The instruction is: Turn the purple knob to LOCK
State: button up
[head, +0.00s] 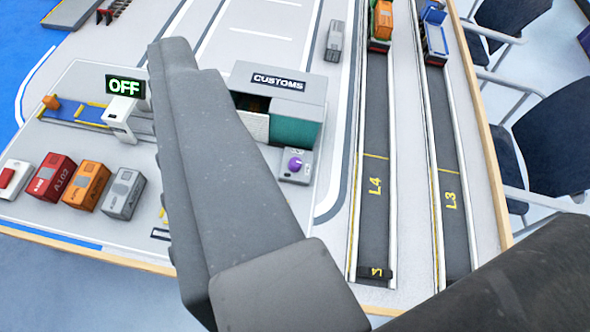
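The purple knob (295,163) sits on a small grey box in front of the customs building (288,93), right of my gripper. Markings by the knob are too small to read, so I cannot tell its setting. My gripper (178,65) reaches from the lower middle up to the left as one long grey shape. In the picture its tip is left of the customs building and apart from the knob. Only one finger's side shows clearly, so its opening is hidden. I see nothing held in it.
A gate with an OFF sign (124,87) stands left. A red container (52,177), orange container (87,185) and grey container (123,194) line the front left. Lanes L4 (375,210) and L3 (448,180) run on the right. Chairs (555,130) stand beyond the table's right edge.

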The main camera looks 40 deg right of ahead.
jog(key=w+d+f+m+g+h+p, duration=0.1)
jog(key=w+d+f+g+p, duration=0.1)
jog(key=w+d+f, duration=0.3)
jog(key=m+g+h+p, duration=0.1)
jog(key=m+g+p, duration=0.4)
jog(key=g+p, duration=0.35)
send_over(295, 161)
jog(key=s+a, duration=0.3)
jog(key=s, duration=0.2)
notch_tip(295, 161, down, 29)
jog(key=shift+g, duration=0.25)
jog(key=b+x, duration=0.1)
jog(key=x, duration=0.5)
jog(key=b+x, duration=0.1)
jog(key=x, duration=0.6)
jog(key=shift+w+d+r, duration=0.2)
